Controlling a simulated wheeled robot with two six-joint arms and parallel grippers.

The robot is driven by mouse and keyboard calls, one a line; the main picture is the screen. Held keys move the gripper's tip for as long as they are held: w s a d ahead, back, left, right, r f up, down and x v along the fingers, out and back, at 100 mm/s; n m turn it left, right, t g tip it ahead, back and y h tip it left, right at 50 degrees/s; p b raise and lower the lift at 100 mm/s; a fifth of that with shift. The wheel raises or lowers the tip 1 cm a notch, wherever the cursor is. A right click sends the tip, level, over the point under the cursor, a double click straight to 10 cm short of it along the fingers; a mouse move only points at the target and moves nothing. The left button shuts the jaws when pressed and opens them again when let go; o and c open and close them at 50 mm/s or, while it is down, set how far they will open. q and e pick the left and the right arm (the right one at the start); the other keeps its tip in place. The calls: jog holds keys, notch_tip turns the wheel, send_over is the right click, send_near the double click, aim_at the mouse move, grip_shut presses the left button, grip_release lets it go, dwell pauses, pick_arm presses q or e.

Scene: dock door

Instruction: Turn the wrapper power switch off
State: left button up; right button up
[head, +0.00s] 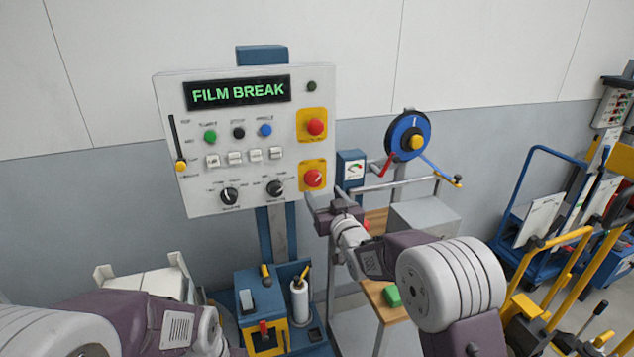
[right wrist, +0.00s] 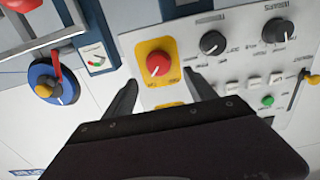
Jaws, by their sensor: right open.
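The control panel (head: 205,125) has a lit green display (head: 238,92) reading FILM BREAK. A red rotary knob (head: 313,178) on a yellow plate, apparently the power switch, sits at its lower right. The knob also shows in the right wrist view (right wrist: 157,63), with a small pale mark on its face. My right gripper (head: 326,196) is open, just below the knob in the head view. In the right wrist view its fingertips (right wrist: 160,79) lie to either side of the knob; contact is not visible. My left gripper is out of view.
A red button (head: 316,127) on another yellow plate sits above the knob. Two black dials (head: 229,196) are to the left. A blue reel (head: 408,137) with a red handle and a gauge box (head: 350,168) stand close on the right. A wooden-topped bench (head: 376,296) is below.

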aim_at(315, 182)
jog(key=x, duration=0.3)
jog(key=p+x, duration=0.1)
jog(key=x, duration=0.2)
jog(key=shift+w+d+f, duration=0.2)
jog(key=shift+w+a+r+p, duration=0.1)
jog(key=shift+w+a+p, duration=0.2)
jog(key=shift+w+p, duration=0.15)
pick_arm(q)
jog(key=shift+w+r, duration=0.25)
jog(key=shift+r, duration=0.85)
pick_arm(e)
jog(key=shift+w, duration=0.15)
jog(key=shift+w, duration=0.1)
jog(key=c, duration=1.4)
